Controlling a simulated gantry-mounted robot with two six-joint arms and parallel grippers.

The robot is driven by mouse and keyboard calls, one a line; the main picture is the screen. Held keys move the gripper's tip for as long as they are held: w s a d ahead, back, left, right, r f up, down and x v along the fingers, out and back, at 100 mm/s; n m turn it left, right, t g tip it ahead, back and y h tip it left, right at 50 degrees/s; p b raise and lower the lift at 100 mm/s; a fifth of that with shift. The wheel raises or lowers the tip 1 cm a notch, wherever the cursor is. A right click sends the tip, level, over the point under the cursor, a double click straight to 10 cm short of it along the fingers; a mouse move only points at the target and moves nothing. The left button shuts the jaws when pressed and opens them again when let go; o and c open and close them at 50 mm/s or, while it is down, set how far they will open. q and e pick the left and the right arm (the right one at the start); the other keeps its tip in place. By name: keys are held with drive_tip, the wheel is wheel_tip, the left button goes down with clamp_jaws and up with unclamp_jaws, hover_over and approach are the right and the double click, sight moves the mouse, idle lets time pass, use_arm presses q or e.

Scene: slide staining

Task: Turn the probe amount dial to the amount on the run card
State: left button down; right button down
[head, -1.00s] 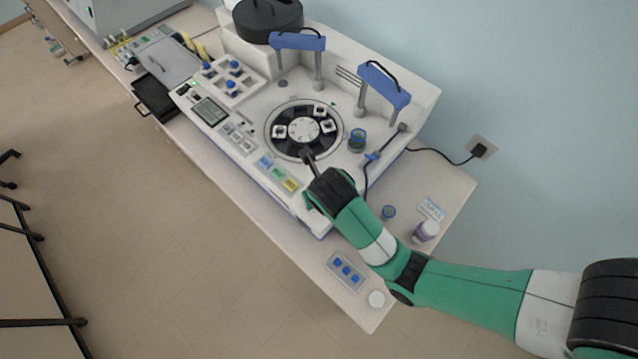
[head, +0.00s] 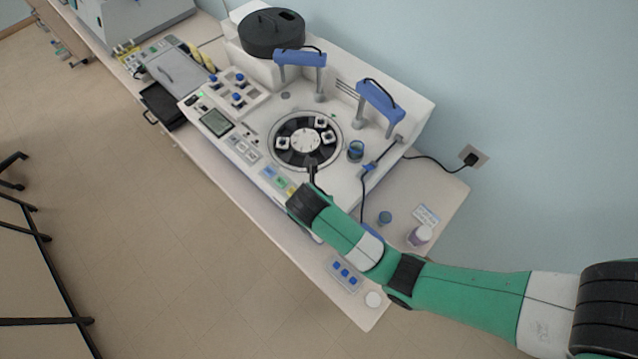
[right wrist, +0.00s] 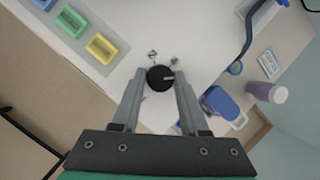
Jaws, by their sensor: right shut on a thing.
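The dial (right wrist: 160,78) is a small round black knob with a pale pointer line, set in the white top of the staining machine. In the right wrist view its pointer lies toward the right, with small dark marks around it, too small to read. My right gripper (right wrist: 160,80) has its two fingers on either side of the knob, shut on it. In the head view the right gripper (head: 313,172) is at the machine's front, below the carousel, and the dial is hidden there. A small printed card (head: 427,215) lies at the bench's right; its text is unreadable. My left gripper is not in view.
The carousel (head: 306,140) with slide holders is just beyond the gripper. Blue, green and yellow pads (right wrist: 101,47) sit beside the dial. A purple-white bottle (head: 419,236) and a blue-topped tray (head: 344,273) stand on the bench.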

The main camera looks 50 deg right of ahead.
drive_tip(key=shift+m+g+p, duration=0.4)
drive_tip(key=shift+m+p, duration=0.05)
drive_tip(key=shift+m, duration=0.75)
drive_tip(key=shift+m+g+h, duration=0.3)
drive_tip(key=shift+m, duration=0.4)
drive_tip(key=shift+w, duration=0.1)
drive_tip(key=shift+c, duration=2.1)
unclamp_jaws()
